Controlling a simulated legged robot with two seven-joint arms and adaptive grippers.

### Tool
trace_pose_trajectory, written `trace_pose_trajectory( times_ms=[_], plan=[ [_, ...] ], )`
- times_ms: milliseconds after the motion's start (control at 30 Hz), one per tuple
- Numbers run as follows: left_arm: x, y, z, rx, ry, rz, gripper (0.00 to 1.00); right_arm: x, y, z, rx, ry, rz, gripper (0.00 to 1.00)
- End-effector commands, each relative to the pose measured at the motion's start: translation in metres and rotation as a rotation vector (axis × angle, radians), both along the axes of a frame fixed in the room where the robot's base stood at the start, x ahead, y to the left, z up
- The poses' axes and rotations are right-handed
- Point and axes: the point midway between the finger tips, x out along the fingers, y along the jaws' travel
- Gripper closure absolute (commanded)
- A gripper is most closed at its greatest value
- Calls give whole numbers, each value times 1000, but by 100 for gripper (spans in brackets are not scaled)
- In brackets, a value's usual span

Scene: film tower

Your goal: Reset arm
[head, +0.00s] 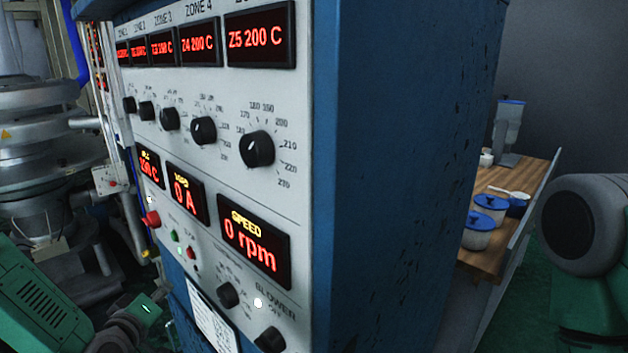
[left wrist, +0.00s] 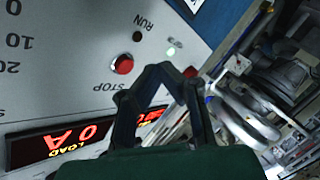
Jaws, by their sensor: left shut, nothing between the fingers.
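My left arm comes in at the lower left of the head view, where I cannot make out its fingertips. In the left wrist view my left gripper (left wrist: 163,70) is shut and empty, its dark fingers meeting in front of the control panel (left wrist: 85,30). In the head view the panel (head: 200,100) reads Z5 200 C, load 0 A and speed 0 rpm. My right arm shows at the right edge; its gripper is out of view.
The blue cabinet (head: 400,150) fills the middle. A red mushroom button (head: 150,219) sticks out at the panel's left edge. Metal machinery (head: 45,130) stands at the left. A wooden table (head: 487,262) behind the cabinet bears blue-lidded tubs (head: 489,204) and a grey device (head: 506,130).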

Motion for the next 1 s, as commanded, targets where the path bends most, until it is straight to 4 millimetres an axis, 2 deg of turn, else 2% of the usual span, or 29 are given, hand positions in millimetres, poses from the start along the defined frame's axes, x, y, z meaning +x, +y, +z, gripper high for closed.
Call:
trace_pose_trajectory(
  times_ms=[33,167,200,267,300,433,500,600,700,767,1000],
  plan=[
    [-15,-19,-26,31,84,-52,100,0,0,-4,0,0,0,60],
    [-71,-61,-95,143,340,-200,100,0,0,-10,0,0,0,60],
    [-92,-71,-115,181,423,-248,100,0,0,-12,0,0,0,60],
    [-128,-83,-143,240,548,-322,100,0,0,-14,0,0,0,60],
    [-153,-88,-159,280,630,-369,100,0,0,-16,0,0,0,60],
    [-238,-93,-200,407,888,-518,100,0,0,-22,0,0,0,60],
    [-278,-89,-212,466,1005,-585,100,0,0,-24,0,0,0,60],
    [-322,-82,-220,531,1136,-655,100,0,0,-27,0,0,0,60],
    [-348,-75,-221,570,1215,-695,100,0,0,-28,0,0,0,60],
    [-356,-73,-221,581,1240,-707,100,0,0,-28,0,0,0,60],
    [-359,-72,-221,586,1250,-713,100,0,0,-28,0,0,0,60]
  ],
)
